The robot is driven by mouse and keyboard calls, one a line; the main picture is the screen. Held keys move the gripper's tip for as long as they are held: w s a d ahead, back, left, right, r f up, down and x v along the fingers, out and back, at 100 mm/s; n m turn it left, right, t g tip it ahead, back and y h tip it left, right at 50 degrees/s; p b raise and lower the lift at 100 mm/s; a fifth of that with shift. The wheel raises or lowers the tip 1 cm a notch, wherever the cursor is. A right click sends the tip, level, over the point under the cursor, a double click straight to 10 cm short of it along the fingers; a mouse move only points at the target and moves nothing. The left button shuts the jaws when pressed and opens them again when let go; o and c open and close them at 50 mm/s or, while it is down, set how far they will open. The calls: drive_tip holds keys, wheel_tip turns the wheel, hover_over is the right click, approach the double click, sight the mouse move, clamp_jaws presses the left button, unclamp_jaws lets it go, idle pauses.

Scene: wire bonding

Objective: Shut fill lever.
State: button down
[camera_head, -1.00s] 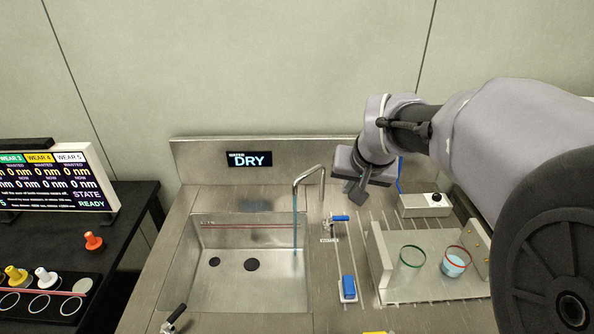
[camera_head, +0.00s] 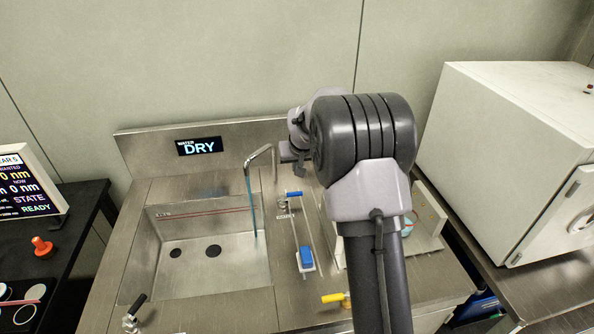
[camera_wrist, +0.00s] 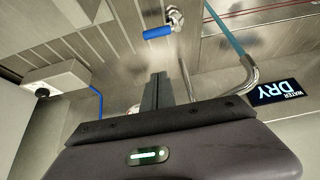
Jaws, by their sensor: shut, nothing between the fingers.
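A small lever with a blue handle (camera_head: 294,194) stands on the steel deck right of the sink, close to the bent spout (camera_head: 262,152). A thin blue stream (camera_head: 252,205) runs from the spout into the sink (camera_head: 225,270). In the wrist view, the blue handle (camera_wrist: 158,33) lies just beyond my fingertips, with a visible gap. My gripper (camera_wrist: 158,80) is shut and empty. In the head view my gripper (camera_head: 299,165) is above and behind the lever, partly hidden by my arm. A display (camera_head: 199,146) behind the sink reads "WATER DRY".
A blue block (camera_head: 307,256) sits on a rail on the deck. A yellow-handled valve (camera_head: 338,298) and a black-handled lever (camera_head: 134,308) are at the front. A large white oven-like box (camera_head: 500,150) stands at right.

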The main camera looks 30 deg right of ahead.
drive_tip(key=b, duration=0.2)
hover_over(294, 194)
drive_tip(key=w+d, duration=0.2)
drive_tip(key=w, duration=0.1)
wheel_tip(294, 194, down, 6)
drive_tip(key=r, duration=0.1)
drive_tip(key=shift+s+a+f+b, duration=0.2)
drive_tip(key=shift+s+f+b, duration=0.2)
drive_tip(key=shift+s+f, duration=0.35)
drive_tip(key=shift+s+a+f+b, duration=0.2)
drive_tip(key=shift+s+f+b, duration=0.25)
drive_tip(key=shift+f, duration=0.4)
